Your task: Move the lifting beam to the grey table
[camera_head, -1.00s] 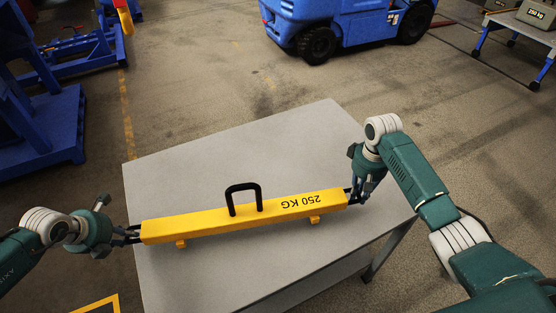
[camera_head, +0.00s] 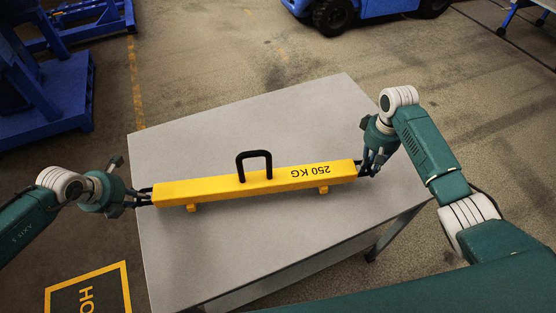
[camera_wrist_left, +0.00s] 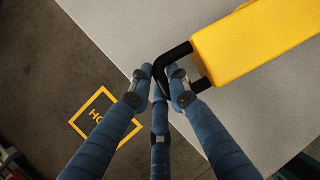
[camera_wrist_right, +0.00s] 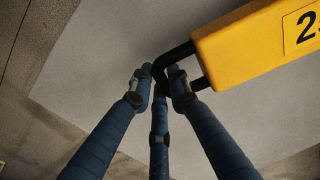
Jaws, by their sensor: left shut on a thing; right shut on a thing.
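The yellow lifting beam (camera_head: 225,187) has a black top handle and "250 KG" on it. It lies level over the grey table (camera_head: 190,250) in the head view; I cannot tell whether its small feet touch the top. My left gripper (camera_head: 143,197) is shut on the black end handle at the beam's left end, which also shows in the left wrist view (camera_wrist_left: 180,58). My right gripper (camera_head: 364,167) is shut on the black end handle at the right end, seen too in the right wrist view (camera_wrist_right: 176,62). The beam also shows in both wrist views (camera_wrist_left: 245,42) (camera_wrist_right: 245,45).
A blue forklift (camera_head: 350,12) stands beyond the table. A blue machine (camera_head: 45,100) is at the far left. A yellow floor marking (camera_head: 90,290) lies at the front left. Bare floor surrounds the table, and its top is otherwise clear.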

